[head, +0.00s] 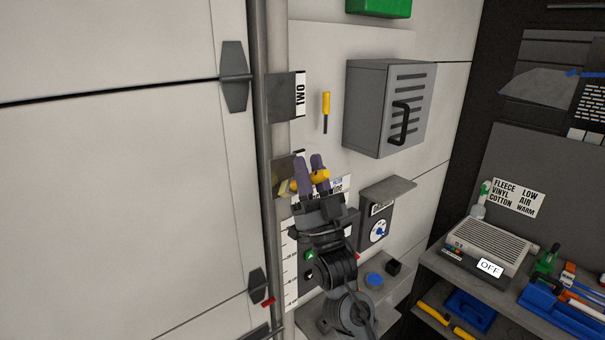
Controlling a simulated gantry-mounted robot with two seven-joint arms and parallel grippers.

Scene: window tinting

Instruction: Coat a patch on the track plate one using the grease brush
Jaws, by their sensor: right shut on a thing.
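My right gripper (310,170) has purple-grey fingers and is shut on a yellow-handled tool (320,176), likely the grease brush. Its bristle end is too small to make out. The gripper is in front of a dark plate (281,178) on the vertical rail, beside a white label (338,185) that seems to end in "one"; the gripper covers part of both. I cannot tell whether the brush touches the plate. A similar plate (281,97) labelled "TWO" is higher on the rail. My left gripper is not in view.
A yellow-and-black tool (326,112) hangs on the wall above the gripper. A grey louvred box (390,107) with a black handle juts out at upper right. A dial unit (379,226) is right of my arm. A bench (455,268) with a heater-like device stands at right.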

